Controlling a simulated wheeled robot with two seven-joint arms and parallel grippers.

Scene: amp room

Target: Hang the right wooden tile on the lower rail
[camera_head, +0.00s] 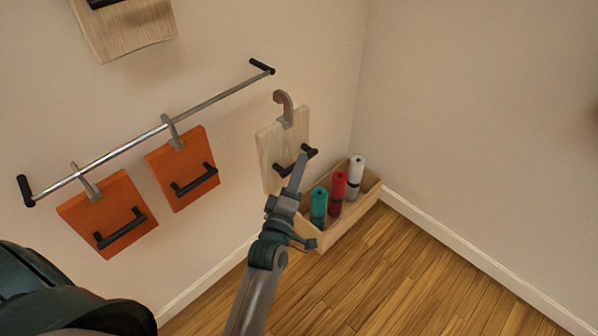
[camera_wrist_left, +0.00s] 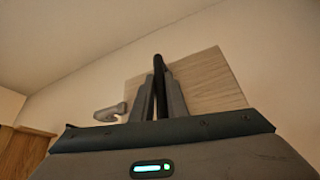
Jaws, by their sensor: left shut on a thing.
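The right wooden tile (camera_head: 270,150) is pale, with a grey-brown hook (camera_head: 284,108) on top and a black bar handle (camera_head: 283,169). My left gripper (camera_head: 298,172) is shut on this handle and holds the tile off the rail, just right of its right end and in front of the wall. The lower rail (camera_head: 215,98) is a slanting metal bar with black end mounts. In the left wrist view, the fingers (camera_wrist_left: 158,95) pinch the black handle, with the tile (camera_wrist_left: 205,82) behind and the hook (camera_wrist_left: 110,112) at left. My right gripper is out of view.
Two orange tiles (camera_head: 98,212) (camera_head: 183,166) hang by hooks on the lower rail; its right stretch is free. Another wooden tile (camera_head: 128,30) shows at the top left, cut by the frame. A wooden crate (camera_head: 345,228) with teal, red and white rolls stands below right.

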